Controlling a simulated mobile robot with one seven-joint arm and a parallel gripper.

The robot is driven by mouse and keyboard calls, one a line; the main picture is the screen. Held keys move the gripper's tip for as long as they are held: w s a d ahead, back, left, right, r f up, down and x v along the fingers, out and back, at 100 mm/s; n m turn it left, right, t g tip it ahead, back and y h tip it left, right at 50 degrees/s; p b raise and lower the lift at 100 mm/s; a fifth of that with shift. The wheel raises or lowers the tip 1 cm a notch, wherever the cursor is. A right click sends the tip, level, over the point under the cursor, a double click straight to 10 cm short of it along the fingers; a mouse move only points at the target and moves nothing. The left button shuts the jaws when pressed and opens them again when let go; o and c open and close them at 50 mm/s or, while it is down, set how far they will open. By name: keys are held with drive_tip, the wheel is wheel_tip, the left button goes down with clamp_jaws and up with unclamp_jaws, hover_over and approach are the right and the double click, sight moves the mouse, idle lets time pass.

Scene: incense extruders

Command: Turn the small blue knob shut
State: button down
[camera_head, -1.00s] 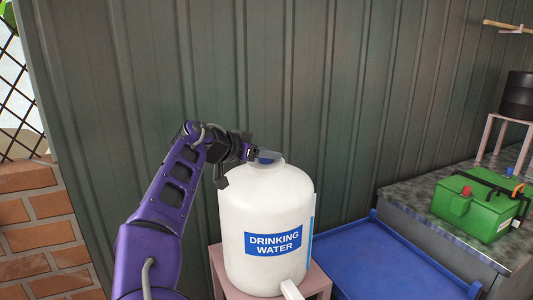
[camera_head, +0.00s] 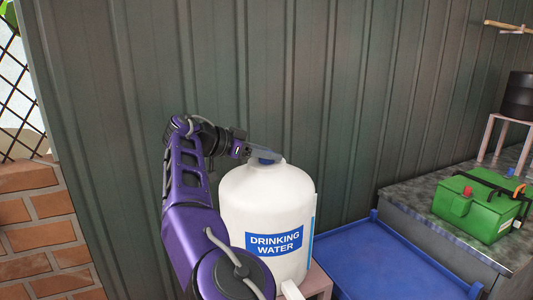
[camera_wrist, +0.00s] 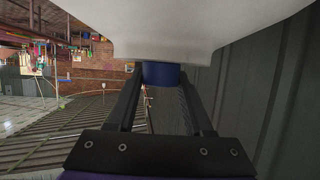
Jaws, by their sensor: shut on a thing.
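The small blue knob (camera_head: 265,161) sits on top of a white water tank (camera_head: 250,203) with a blue "DRINKING WATER" label. It also shows in the wrist view (camera_wrist: 161,73), against the white tank top (camera_wrist: 190,35), which appears upside down there. My gripper (camera_head: 262,155) is at the knob from the left, above the tank's shoulder. In the wrist view, its two dark fingers (camera_wrist: 160,80) lie either side of the knob and are shut on it. The fingers hide part of the knob in the head view. The tank stands upright.
The tank stands on a pinkish stool (camera_head: 319,281). A corrugated dark wall (camera_head: 330,100) is close behind. A blue tray or low platform (camera_head: 375,262) is right of the tank. A green box (camera_head: 478,208) sits on a grey counter (camera_head: 415,200). Brickwork (camera_head: 35,235) is at left.

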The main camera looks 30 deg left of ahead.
drive_tip(key=shift+f, duration=0.25)
drive_tip(key=shift+c, duration=1.5)
unclamp_jaws()
drive_tip(key=shift+r, duration=0.1)
drive_tip(key=shift+r, duration=0.1)
drive_tip(key=shift+n+t+y, duration=0.4)
drive_tip(key=shift+n+y, duration=0.5)
drive_tip(key=n+t+y, duration=0.1)
drive_tip(key=n+y, duration=0.2)
drive_tip(key=shift+y, duration=0.4)
drive_tip(key=shift+w+d+n+g+y, duration=0.1)
drive_tip(key=shift+n+g+y, duration=0.2)
drive_tip(key=shift+n+y, duration=1.45)
drive_tip(key=shift+n+g+y, duration=0.3)
drive_tip(key=shift+n+y, duration=1.25)
drive_tip(key=shift+y, duration=0.4)
drive_tip(key=shift+n+g+y+b, duration=0.8)
drive_tip(key=shift+n+y+b, duration=0.55)
drive_tip(key=shift+b, duration=0.35)
